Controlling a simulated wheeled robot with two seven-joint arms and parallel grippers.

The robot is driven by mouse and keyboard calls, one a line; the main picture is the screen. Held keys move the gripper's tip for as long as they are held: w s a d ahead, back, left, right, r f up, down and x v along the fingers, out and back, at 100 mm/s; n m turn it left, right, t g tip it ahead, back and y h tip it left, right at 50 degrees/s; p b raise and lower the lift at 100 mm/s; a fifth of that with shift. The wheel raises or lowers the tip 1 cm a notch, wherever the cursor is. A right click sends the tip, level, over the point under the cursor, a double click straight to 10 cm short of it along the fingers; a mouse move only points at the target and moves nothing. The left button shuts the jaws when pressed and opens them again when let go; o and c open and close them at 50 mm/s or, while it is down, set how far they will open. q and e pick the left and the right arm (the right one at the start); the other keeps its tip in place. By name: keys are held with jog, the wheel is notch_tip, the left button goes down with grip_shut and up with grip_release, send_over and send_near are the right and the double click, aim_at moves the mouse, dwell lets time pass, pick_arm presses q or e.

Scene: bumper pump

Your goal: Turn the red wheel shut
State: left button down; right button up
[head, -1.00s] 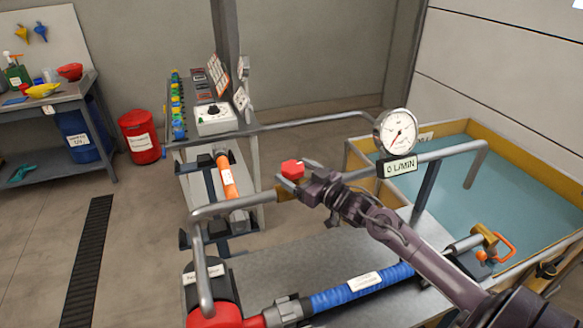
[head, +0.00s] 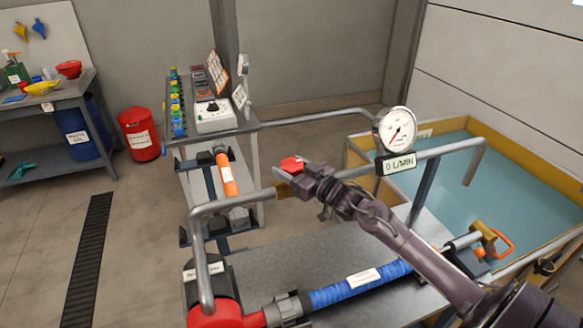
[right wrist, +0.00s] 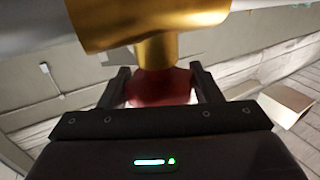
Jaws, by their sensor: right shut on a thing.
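The red wheel (head: 291,164) sits on a brass valve body (head: 284,190) on the grey pipe (head: 235,206). My right gripper (head: 295,168) is at the wheel, its arm coming in from the lower right. In the right wrist view the red wheel (right wrist: 160,86) is between the two dark fingers of the right gripper (right wrist: 161,88), which are shut on it. The brass body (right wrist: 150,30) with its stem stands in front of the wheel there and hides part of it. My left gripper is not in view.
A round gauge (head: 395,128) and a display reading 0 L/MIN (head: 397,164) stand on the pipe right of the wheel. A blue hose (head: 345,290) lies on the bench below. A water tank (head: 500,180) is at the right, a control box (head: 213,116) behind.

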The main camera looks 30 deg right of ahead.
jog(key=shift+r+m+h, duration=0.1)
jog(key=shift+m+h, duration=0.2)
jog(key=shift+h, duration=0.1)
jog(key=shift+m+h+p, duration=0.5)
jog(key=shift+m+h, duration=0.1)
jog(key=shift+h, duration=0.4)
jog(key=m+h, duration=0.2)
jog(key=h, duration=0.2)
jog(key=shift+m, duration=0.3)
jog(key=m+g+h, duration=0.1)
jog(key=m+h, duration=0.1)
jog(key=h, duration=0.1)
jog(key=m+g+h, duration=0.1)
jog(key=m+h, duration=0.1)
jog(key=h, duration=0.1)
jog(key=shift+g+b, duration=0.3)
jog(key=shift+b, duration=0.05)
jog(key=shift+d+m+g+h+b, duration=0.1)
jog(key=shift+m+g+h+b, duration=0.4)
jog(key=shift+m+g+h, duration=1.4)
jog(key=shift+h, duration=0.4)
jog(key=o, duration=1)
